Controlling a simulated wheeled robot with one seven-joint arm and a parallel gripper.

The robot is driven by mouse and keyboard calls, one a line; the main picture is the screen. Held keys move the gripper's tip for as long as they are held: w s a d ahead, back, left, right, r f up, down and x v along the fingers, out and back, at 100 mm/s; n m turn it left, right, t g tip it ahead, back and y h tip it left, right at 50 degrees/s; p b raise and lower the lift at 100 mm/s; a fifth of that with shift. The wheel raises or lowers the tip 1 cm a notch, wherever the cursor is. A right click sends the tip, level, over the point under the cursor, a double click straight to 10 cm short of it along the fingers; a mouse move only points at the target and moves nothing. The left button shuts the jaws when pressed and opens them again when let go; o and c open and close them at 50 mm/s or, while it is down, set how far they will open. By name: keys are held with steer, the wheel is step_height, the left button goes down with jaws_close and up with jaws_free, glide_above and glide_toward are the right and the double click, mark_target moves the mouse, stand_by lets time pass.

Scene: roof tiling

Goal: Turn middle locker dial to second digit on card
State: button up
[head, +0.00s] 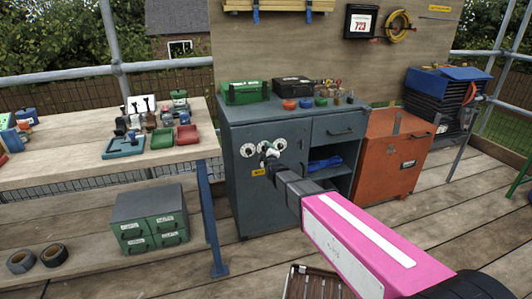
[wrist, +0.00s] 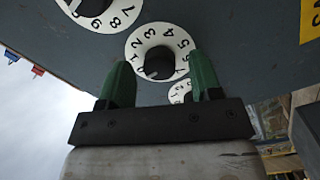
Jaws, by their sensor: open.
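The grey locker (head: 235,190) has three white dials with black knobs on its left door. The middle dial (wrist: 158,50) shows in the wrist view between the two green fingertips of my gripper (wrist: 160,72). My gripper is open with its fingers on either side of the knob; I cannot tell if they touch it. Which digit the dial is set to is unclear. In the head view my gripper (head: 268,156) covers part of the middle dial. The card (head: 361,23) in a black frame on the back board has red digits that look like 723.
Another dial (wrist: 98,10) is at the upper left in the wrist view, and one (wrist: 180,91) is partly behind the right finger. A yellow label (head: 258,171) is below the dials. A wooden workbench (head: 75,165) stands left, an orange cabinet (head: 385,165) right.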

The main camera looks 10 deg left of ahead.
steer(key=c, duration=0.9)
steer(key=shift+c, duration=0.2)
steer(key=shift+m, duration=0.3)
steer(key=shift+r+m+g, duration=0.1)
steer(key=shift+m+g, duration=0.2)
steer(key=shift+m, duration=2.95)
steer(key=shift+m+g, duration=0.3)
steer(key=shift+m, duration=2.95)
